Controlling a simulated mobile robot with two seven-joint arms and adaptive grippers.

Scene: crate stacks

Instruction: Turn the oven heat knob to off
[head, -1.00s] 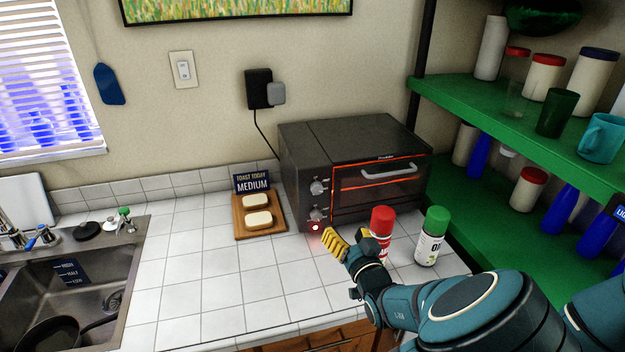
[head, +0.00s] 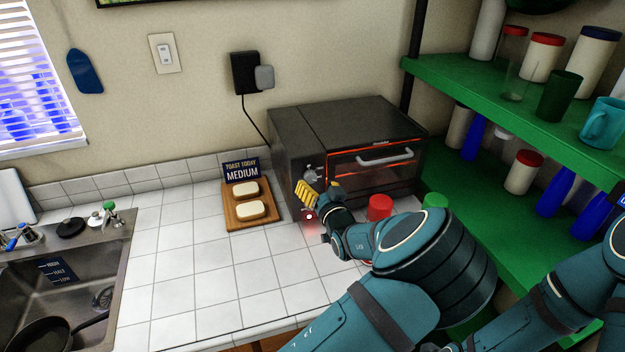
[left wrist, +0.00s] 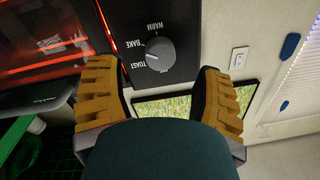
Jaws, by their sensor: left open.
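The dark toaster oven (head: 340,125) stands on the counter against the wall, its door edged in glowing orange. A round grey knob (left wrist: 160,54) is on its black panel in the left wrist view, with WARM, BAKE and TOAST printed around it and another small label below. Its pointer looks turned toward the TOAST side. My left gripper (head: 318,196) is open in front of the panel. In the left wrist view its yellow fingers (left wrist: 160,95) are spread on either side of the knob, apart from it. In the head view the gripper hides the lower panel. My right gripper is out of view.
A wooden board (head: 238,218) with bread and a TOAST TODAY MEDIUM sign (head: 241,170) lies left. Green shelves (head: 490,97) are at right.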

